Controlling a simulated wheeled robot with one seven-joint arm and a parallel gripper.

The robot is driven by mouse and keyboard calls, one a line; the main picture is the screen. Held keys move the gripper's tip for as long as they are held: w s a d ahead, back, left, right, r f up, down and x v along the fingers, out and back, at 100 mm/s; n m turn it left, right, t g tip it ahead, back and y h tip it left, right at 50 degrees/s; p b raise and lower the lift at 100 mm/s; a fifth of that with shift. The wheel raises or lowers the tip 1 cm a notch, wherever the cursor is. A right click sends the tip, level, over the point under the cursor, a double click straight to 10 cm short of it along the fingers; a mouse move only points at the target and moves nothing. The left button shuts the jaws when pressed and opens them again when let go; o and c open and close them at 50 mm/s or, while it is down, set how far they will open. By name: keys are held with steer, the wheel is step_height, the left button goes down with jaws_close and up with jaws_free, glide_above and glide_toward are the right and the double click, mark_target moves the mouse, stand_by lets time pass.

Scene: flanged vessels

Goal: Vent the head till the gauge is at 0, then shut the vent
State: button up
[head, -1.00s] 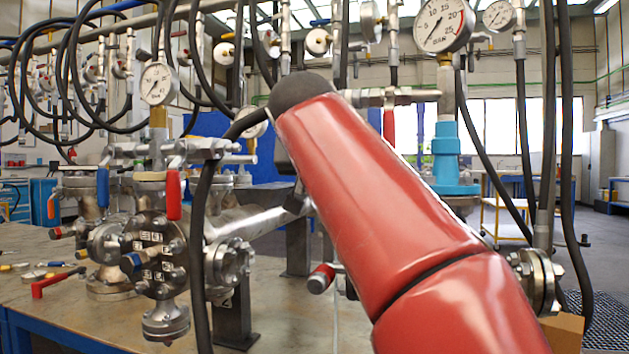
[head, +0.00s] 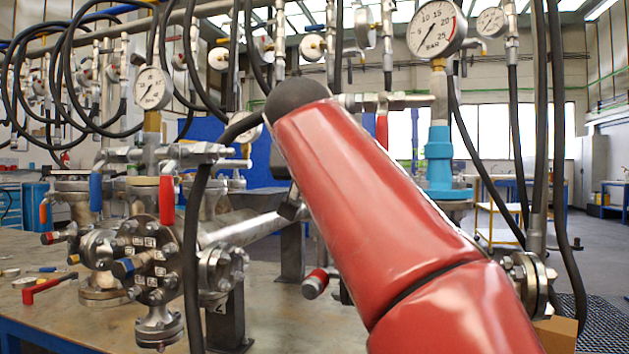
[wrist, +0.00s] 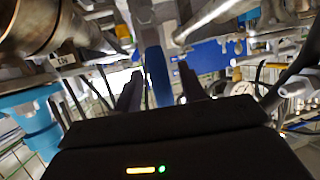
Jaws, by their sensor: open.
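A large dial gauge (head: 437,28) marked in BAR stands above a blue fitting (head: 439,165) in the head view; its needle looks off the low end, but I cannot read it exactly. A smaller gauge (head: 153,88) stands above the left valve manifold (head: 152,153). A red-handled lever (head: 381,130) hangs below the valve beside the large gauge. In the wrist view my gripper (wrist: 160,88) is open, its two dark fingers on either side of a blue lever (wrist: 156,75). Contact cannot be told. In the head view my red arm hides the gripper.
Red (head: 167,200) and blue (head: 95,192) levers hang on the left manifold. Black hoses (head: 193,250) hang in front of it and at the right. A red-handled tool (head: 48,288) lies on the bench (head: 60,318). Pipes crowd the wrist view.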

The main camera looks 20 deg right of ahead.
steer(key=v, duration=0.7)
steer(key=shift+s, duration=0.35)
steer(key=shift+a+r, duration=0.1)
steer(key=s+f+n+g+y, duration=0.1)
steer(key=s+f, duration=0.5)
steer(key=f, duration=0.9)
steer(key=s+a+f+n+g+y, duration=0.1)
steer(key=s+f, duration=0.5)
steer(key=f, duration=0.9)
steer(key=s+a+f+n+g+y+p, duration=0.1)
steer(key=s+f+n+g+y, duration=0.2)
steer(key=f, duration=1.2)
steer(key=s+g, duration=0.1)
steer(key=s, duration=0.1)
steer(key=shift+s+a+g+y, duration=0.15)
steer(key=shift+s+g+y, duration=0.15)
steer(key=shift+s+g, duration=0.1)
steer(key=shift+c, duration=0.3)
